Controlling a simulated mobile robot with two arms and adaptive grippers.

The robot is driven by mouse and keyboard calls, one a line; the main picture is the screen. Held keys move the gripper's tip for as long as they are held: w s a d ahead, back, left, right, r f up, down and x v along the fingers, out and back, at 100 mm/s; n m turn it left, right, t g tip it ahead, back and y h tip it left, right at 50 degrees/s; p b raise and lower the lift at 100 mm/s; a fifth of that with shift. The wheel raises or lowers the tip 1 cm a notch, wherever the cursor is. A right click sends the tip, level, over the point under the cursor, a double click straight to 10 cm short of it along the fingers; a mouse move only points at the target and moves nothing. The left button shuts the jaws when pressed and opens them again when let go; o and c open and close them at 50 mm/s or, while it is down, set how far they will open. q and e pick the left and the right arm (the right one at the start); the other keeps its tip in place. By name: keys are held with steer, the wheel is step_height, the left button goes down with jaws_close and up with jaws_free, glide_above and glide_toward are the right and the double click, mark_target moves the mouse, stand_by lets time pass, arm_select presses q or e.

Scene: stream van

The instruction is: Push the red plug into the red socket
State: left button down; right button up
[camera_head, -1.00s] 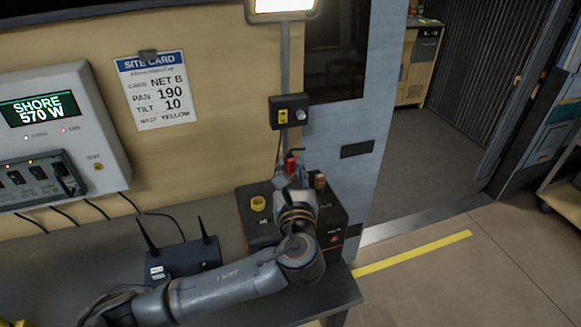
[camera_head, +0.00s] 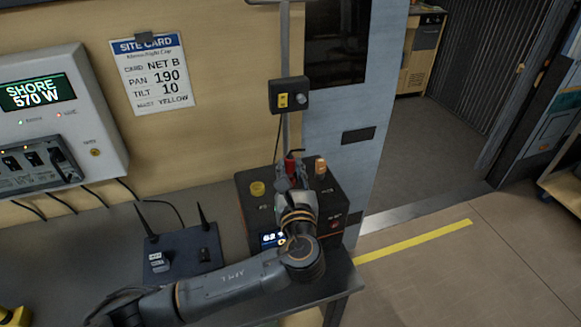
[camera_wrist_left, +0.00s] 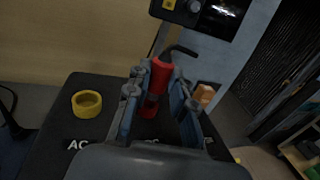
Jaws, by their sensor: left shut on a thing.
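The red plug (camera_wrist_left: 162,73), with a dark bent cable at its top, is between the fingers of my left gripper (camera_wrist_left: 158,88) in the left wrist view. In the head view the plug (camera_head: 290,166) shows as a small red patch at my left gripper (camera_head: 291,178). The gripper is shut on it, above the black box (camera_head: 246,212). The red socket (camera_wrist_left: 150,106) shows just below the plug between the fingers, partly hidden. I cannot tell whether the plug's end is inside it. My right gripper is not in view.
A yellow round socket (camera_wrist_left: 87,103) is left of the fingers, and an orange one (camera_wrist_left: 204,94) is right. A small black box with a yellow switch (camera_head: 289,95) hangs on the wall behind. A router with antennas (camera_head: 181,252) stands left on the bench.

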arm_select(q)
steer(key=shift+f, duration=0.15)
stand_by(0.3)
steer(key=shift+f+b, duration=0.4)
steer(key=shift+f, duration=0.7)
steer(key=c, duration=1.1)
jaws_free()
steer(key=shift+s, duration=0.1)
steer(key=s, duration=0.8)
steer(key=s+d, duration=0.1)
steer(key=s, duration=0.2)
steer(key=shift+s, duration=0.4)
steer(key=shift+d, duration=0.1)
